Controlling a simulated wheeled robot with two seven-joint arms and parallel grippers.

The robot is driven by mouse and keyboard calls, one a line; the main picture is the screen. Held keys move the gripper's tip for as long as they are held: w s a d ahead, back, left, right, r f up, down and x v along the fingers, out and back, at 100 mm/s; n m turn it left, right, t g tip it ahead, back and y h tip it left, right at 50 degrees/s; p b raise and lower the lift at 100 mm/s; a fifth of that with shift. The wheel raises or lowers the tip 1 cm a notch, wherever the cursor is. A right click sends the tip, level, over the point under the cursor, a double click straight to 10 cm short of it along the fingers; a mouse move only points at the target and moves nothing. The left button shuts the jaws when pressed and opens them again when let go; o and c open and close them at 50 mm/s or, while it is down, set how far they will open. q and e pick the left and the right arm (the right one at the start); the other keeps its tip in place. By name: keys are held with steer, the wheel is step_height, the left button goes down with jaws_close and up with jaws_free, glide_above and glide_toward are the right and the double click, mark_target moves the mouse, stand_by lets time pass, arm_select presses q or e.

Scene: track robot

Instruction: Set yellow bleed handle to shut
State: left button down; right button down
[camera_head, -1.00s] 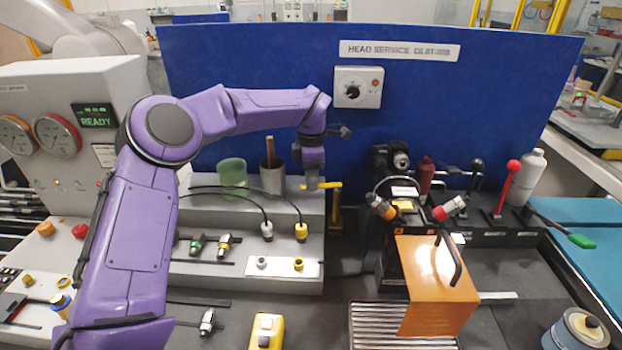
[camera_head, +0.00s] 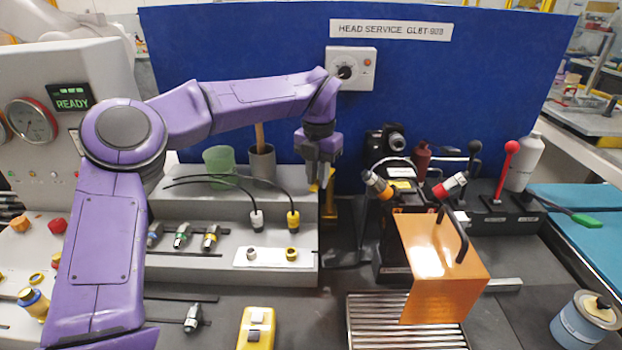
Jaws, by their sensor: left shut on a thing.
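The yellow bleed handle (camera_head: 330,180) is at the right end of the grey stepped bench, in front of the blue panel. It sits at the top of a yellow post (camera_head: 330,208). My left gripper (camera_head: 322,184) comes down from above and is shut on the handle. The fingers hide most of the handle, so its exact angle is hard to tell. My right gripper is not in view.
A green cup (camera_head: 218,160) and a grey cup (camera_head: 262,165) stand left of the gripper. Black cables with white and yellow plugs (camera_head: 293,220) hang over the bench. An orange guard (camera_head: 440,262) and a red-knobbed lever (camera_head: 507,170) are to the right.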

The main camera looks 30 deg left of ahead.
arm_select(q)
steer(key=shift+w+d+n+b, duration=0.3)
steer(key=shift+d+n+b, duration=0.45)
steer(key=shift+n, duration=0.7)
steer(key=shift+w+d+n+b, duration=0.25)
steer(key=shift+d+n+b, duration=0.3)
steer(key=shift+d+n, duration=0.65)
steer(key=shift+a+n, duration=0.3)
steer(key=shift+n, duration=0.05)
steer(key=c, duration=1)
jaws_free()
steer(key=shift+w, duration=0.1)
step_height(320, 180, up, 10)
steer(key=shift+r+p, duration=0.25)
steer(key=shift+p, duration=0.6)
